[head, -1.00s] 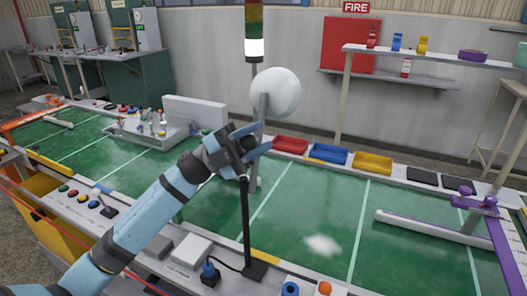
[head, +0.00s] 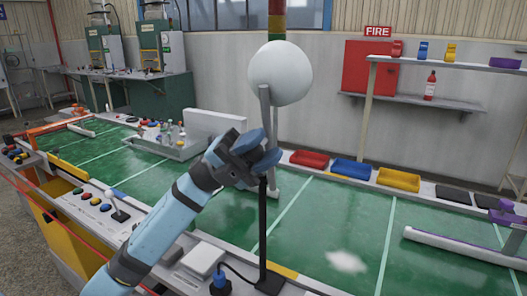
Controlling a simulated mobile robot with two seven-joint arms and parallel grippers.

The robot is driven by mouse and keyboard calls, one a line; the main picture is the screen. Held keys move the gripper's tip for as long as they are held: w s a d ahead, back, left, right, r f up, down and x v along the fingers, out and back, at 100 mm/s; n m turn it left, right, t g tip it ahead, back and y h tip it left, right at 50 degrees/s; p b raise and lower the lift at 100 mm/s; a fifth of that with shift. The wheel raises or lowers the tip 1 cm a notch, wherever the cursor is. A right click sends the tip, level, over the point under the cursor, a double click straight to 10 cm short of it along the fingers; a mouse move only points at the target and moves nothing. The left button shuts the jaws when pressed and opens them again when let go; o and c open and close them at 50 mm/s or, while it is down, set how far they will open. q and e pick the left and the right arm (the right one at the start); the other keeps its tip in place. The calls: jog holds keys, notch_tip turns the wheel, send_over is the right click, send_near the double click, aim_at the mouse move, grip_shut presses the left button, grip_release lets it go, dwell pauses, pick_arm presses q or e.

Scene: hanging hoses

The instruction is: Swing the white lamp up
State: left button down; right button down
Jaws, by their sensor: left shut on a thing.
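The white lamp (head: 281,73) is a round white head on a grey arm (head: 266,112), near the middle top of the head view. The arm stands nearly upright, with the head at its upper end. A black post (head: 264,235) rises from a black base below it. My left gripper (head: 262,158) is shut around the lower part of the lamp's arm, just above the black post. Its fingers hide the joint between arm and post. My right gripper is not in view.
A signal tower (head: 277,15) stands behind the lamp, partly hidden by it. Red (head: 310,159), blue (head: 352,169) and yellow (head: 398,179) trays line the green table's (head: 325,225) far edge. A blue-capped item (head: 220,277) stands at the near edge.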

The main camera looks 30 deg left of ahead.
pick_arm(q)
jog(key=shift+f, duration=0.1)
jog(key=c, duration=0.8)
grip_release()
jog(key=shift+s, duration=0.1)
jog(key=v, duration=1.3)
jog(key=shift+a+f+b, duration=0.15)
jog(key=shift+a+b, duration=0.15)
jog(key=shift+a, duration=0.1)
